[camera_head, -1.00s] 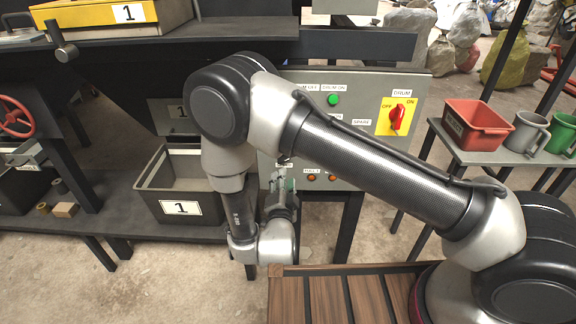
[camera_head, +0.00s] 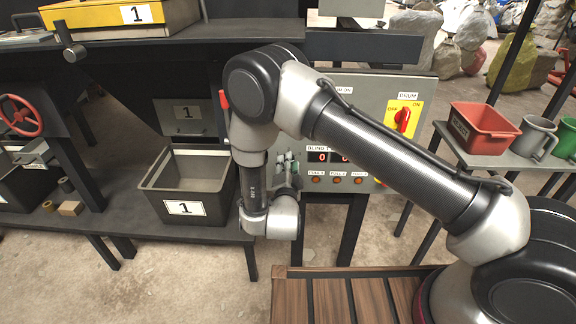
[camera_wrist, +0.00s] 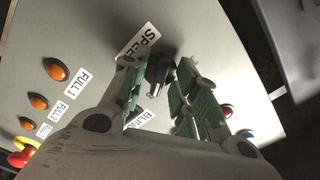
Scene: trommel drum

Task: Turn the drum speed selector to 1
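The drum speed selector (camera_wrist: 158,74) is a small dark knob on the grey control panel in the wrist view, beside a partly hidden label (camera_wrist: 138,42) starting "SPE". My gripper (camera_wrist: 157,84) has its green-padded fingers apart, one on each side of the knob, with gaps visible; I cannot tell how deep they reach. The number it points to is not readable. In the head view my gripper (camera_head: 285,167) is at the panel's (camera_head: 375,88) lower left, and my arm hides the selector.
A red switch (camera_head: 403,119) on a yellow OFF/ON plate sits at the panel's upper right. Orange buttons (camera_head: 337,180) and a red display (camera_head: 322,157) are close to my gripper. A crate (camera_head: 185,185) marked 1 stands left. Red bin and mugs (camera_head: 482,126) stand right.

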